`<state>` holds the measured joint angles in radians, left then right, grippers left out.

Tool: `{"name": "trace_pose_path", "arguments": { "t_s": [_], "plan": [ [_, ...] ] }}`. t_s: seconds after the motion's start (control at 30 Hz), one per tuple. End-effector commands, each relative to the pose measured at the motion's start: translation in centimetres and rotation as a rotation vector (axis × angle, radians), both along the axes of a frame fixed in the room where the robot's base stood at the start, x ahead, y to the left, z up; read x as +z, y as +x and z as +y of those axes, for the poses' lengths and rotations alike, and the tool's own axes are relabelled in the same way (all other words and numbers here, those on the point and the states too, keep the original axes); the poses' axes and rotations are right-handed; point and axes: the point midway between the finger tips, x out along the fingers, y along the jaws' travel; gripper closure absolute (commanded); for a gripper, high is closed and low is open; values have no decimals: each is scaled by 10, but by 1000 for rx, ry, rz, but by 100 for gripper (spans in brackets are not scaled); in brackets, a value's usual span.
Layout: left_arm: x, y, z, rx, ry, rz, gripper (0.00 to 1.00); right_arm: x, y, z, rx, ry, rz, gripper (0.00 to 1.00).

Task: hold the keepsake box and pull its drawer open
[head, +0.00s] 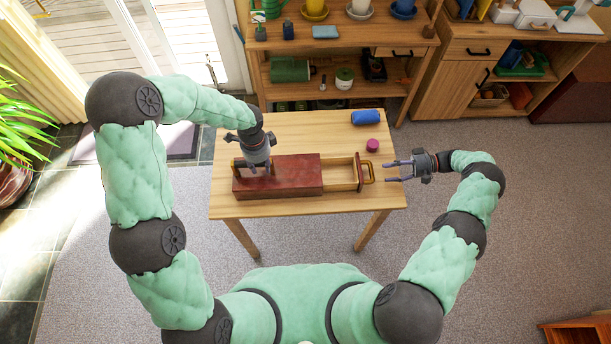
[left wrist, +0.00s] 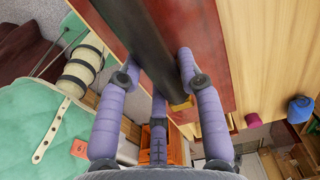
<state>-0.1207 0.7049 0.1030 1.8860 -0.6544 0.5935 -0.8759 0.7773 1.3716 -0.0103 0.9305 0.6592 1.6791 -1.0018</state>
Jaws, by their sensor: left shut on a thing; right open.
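The dark red keepsake box (head: 295,178) lies on the small wooden table. Its drawer (head: 340,175) sticks out at the right end, with a pale wood inside, a red front and a yellowish pull handle (head: 371,173). My left gripper (head: 258,168) is over the left part of the box. In the left wrist view its fingers are shut around a dark bar handle (left wrist: 155,50) on the box top (left wrist: 207,30), with a brass-coloured mount beside it. My right gripper (head: 394,171) is open and empty, just right of the pull handle and apart from it.
A blue roll (head: 365,117) and a pink round thing (head: 372,145) stand on the table (head: 300,204) behind the drawer. A wooden shelf (head: 330,92) with pots and cups is behind the table. The table's front strip is clear.

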Motion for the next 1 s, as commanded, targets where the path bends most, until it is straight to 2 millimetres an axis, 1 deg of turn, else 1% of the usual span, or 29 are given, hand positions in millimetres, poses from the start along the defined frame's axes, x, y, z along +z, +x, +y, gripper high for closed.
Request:
{"name": "trace_pose_path", "arguments": {
  "t_s": [0.17, 0.2, 0.27, 0.3, 0.6, 0.73, 0.87, 1.0],
  "plan": [
    [0, 0, 0, 0, 0, 0, 92, 0, 0, 0, 0, 0, 0, 48],
    [0, 0, 0, 0, 0, 0, 55, 0, 0, 0, 0, 0, 0, 48],
    [0, 0, 0, 0, 0, 0, 38, 0, 0, 0, 0, 0, 0, 48],
    [0, 0, 0, 0, 0, 0, 36, 0, 0, 0, 0, 0, 0, 48],
    [0, 0, 0, 0, 0, 0, 36, 0, 0, 0, -1, 0, -1, 48],
    [8, 1, 0, 0, 0, -2, 36, 0, 0, 0, -1, 0, -1, 48],
    [27, 1, 0, 0, 0, -4, 36, 0, 0, 0, -1, 0, -1, 48],
    [55, 1, 0, 0, 0, -5, 36, 0, 0, 0, -1, 0, -1, 48]
  ]
}}
